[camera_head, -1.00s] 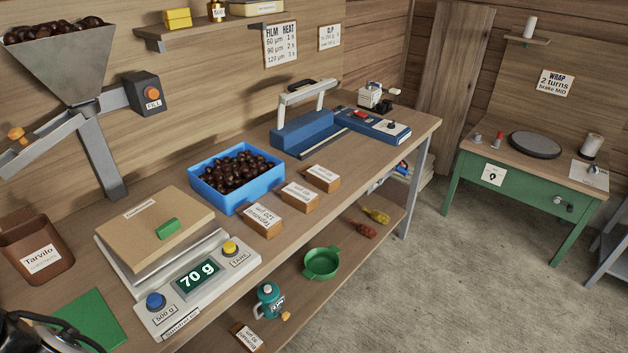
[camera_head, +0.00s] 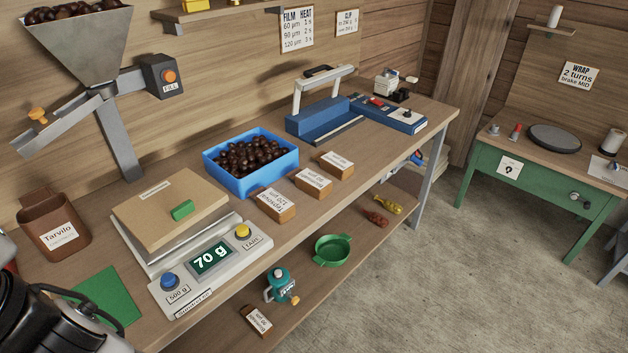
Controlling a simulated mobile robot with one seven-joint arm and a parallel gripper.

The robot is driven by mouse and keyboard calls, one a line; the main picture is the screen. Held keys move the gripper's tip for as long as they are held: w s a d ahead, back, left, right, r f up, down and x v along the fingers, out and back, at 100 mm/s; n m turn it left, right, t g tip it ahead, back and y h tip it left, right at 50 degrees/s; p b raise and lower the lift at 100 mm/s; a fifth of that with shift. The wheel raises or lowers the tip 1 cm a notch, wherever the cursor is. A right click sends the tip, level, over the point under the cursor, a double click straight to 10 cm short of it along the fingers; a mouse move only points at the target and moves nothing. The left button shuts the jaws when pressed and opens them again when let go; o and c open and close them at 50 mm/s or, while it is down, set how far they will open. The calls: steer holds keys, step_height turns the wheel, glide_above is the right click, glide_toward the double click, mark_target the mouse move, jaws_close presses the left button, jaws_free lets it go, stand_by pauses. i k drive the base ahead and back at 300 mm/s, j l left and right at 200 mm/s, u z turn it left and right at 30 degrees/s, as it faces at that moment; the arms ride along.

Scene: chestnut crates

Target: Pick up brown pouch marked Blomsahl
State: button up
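No label clearly reads Blomsahl from here. Three small brown packs with white labels stand in a row on the bench: a left one (camera_head: 277,205), a middle one (camera_head: 314,184) and a right one (camera_head: 337,163). Another brown pack (camera_head: 257,320) lies on the lower shelf; its small print is upside down and hard to read. A brown open-topped pouch (camera_head: 53,228) at the bench's left end reads Tarvilo. Part of my dark arm shows at the bottom left, in front of the bench. My gripper's fingers are out of view.
A scale (camera_head: 210,262) reading 70 g carries a tan box (camera_head: 169,208). A blue crate (camera_head: 250,183) of chestnuts and a blue sealer (camera_head: 318,119) stand behind the packs. Floor to the right is clear.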

mark_target(311, 183)
steer(key=i+l+z, duration=0.1)
steer(key=i, duration=0.6)
steer(key=i+l+z, duration=0.15)
steer(key=i+l, duration=0.15)
steer(key=i, duration=0.4)
